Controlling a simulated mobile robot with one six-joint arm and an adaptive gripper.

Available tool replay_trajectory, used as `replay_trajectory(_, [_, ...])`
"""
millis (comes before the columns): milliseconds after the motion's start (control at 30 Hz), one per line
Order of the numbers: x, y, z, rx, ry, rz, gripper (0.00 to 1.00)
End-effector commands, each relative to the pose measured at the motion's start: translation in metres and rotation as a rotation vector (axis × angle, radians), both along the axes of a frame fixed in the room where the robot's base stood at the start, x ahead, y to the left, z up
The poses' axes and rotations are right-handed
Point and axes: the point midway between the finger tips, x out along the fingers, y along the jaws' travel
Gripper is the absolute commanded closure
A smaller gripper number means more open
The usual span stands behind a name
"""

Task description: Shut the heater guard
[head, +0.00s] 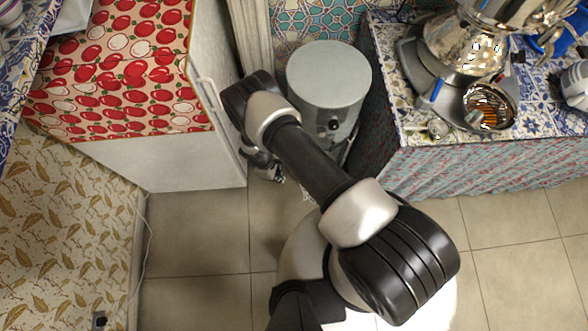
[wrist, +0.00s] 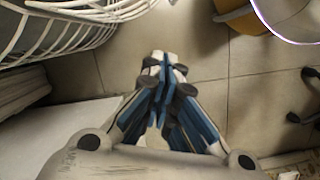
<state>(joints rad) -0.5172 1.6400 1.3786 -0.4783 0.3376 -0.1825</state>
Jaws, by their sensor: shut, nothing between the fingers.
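A white curved wire cage (wrist: 60,35), which looks like the heater guard, fills the upper left of the wrist view. Only part of it shows, so I cannot tell how far open it stands. I cannot make it out in the head view. My gripper (wrist: 164,62) is shut and empty, its blue-padded fingers together over the floor, to the right of the wires and apart from them in the picture. In the head view the gripper (head: 272,170) is mostly hidden below my arm, low beside the white cabinet.
A white cabinet (head: 195,160) under an apple-print cloth stands left of my arm. A grey cylinder (head: 330,75) with a dark knob stands behind it. A cloth-draped table (head: 470,160) with a samovar (head: 470,45) is at right. Tiled floor (head: 195,290) is clear at lower left.

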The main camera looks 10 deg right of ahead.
Motion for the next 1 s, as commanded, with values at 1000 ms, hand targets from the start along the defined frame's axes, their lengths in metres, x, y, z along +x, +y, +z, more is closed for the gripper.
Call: replay_trajectory(1000, [-0.038, -0.06, -0.117, -0.004, 0.018, 0.025, 1.0])
